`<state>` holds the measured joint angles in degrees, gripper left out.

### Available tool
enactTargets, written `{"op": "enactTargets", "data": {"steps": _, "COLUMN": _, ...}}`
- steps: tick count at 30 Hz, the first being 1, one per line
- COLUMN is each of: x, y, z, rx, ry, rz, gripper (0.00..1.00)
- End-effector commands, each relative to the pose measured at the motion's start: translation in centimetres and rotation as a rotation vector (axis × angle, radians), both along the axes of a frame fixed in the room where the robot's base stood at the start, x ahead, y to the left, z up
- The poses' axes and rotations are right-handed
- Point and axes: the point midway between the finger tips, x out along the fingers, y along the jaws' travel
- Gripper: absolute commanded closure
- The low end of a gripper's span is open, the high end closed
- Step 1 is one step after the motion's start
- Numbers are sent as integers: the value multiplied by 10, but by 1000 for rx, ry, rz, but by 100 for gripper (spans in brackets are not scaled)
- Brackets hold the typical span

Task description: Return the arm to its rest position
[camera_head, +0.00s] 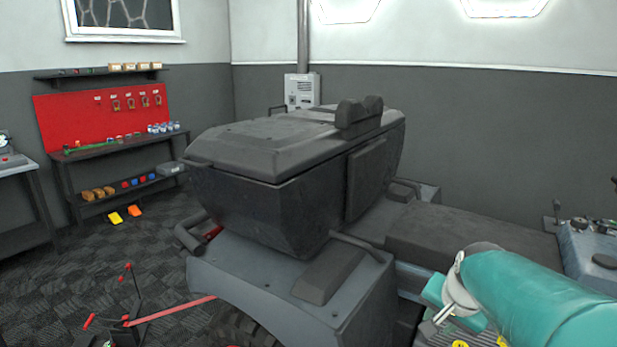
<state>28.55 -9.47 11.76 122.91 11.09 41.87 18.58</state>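A large teal rounded part with a pale metal joint at its left end fills the lower right corner of the head view. It looks like a link of my arm, in front of the vehicle. I make out no gripper fingers, and nothing held is visible. The rest of the arm is outside the frame or hidden.
A dark grey vehicle (268,208) fills the middle. Behind it at left stand a shelf unit (118,148) and red tool board (70,118). A red strap (172,311) runs to a floor stand at lower left. A blue-grey unit (590,250) stands at right. Floor at left is partly open.

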Motion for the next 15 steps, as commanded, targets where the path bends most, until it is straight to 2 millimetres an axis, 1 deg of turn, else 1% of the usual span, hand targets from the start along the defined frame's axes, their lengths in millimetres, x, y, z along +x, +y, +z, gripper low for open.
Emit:
{"op": "enactTargets", "data": {"steps": 1, "x": -15, "y": 17, "z": 9, "rx": -37, "ry": -4, "rz": 66, "gripper": 70}}
{"op": "enactTargets", "data": {"steps": 3, "x": -37, "y": 36, "z": 16, "rx": -85, "ry": -3, "rz": 153, "gripper": 70}}
{"op": "enactTargets", "data": {"steps": 5, "x": -56, "y": 50, "z": 21, "rx": -122, "ry": -5, "rz": 226, "gripper": 70}}
{"op": "enactTargets", "data": {"steps": 6, "x": -69, "y": 59, "z": 23, "rx": -147, "ry": -5, "rz": 276, "gripper": 70}}
{"op": "enactTargets", "data": {"steps": 8, "x": -89, "y": 71, "z": 26, "rx": -181, "ry": -10, "rz": 348, "gripper": 70}}
{"op": "enactTargets", "data": {"steps": 9, "x": -102, "y": 78, "z": 26, "rx": -202, "ry": -12, "rz": 398, "gripper": 70}}
{"op": "enactTargets", "data": {"steps": 12, "x": -131, "y": 91, "z": 26, "rx": -248, "ry": -21, "rz": 511, "gripper": 70}}
{"op": "enactTargets", "data": {"steps": 15, "x": -153, "y": 99, "z": 23, "rx": -280, "ry": -30, "rz": 595, "gripper": 70}}
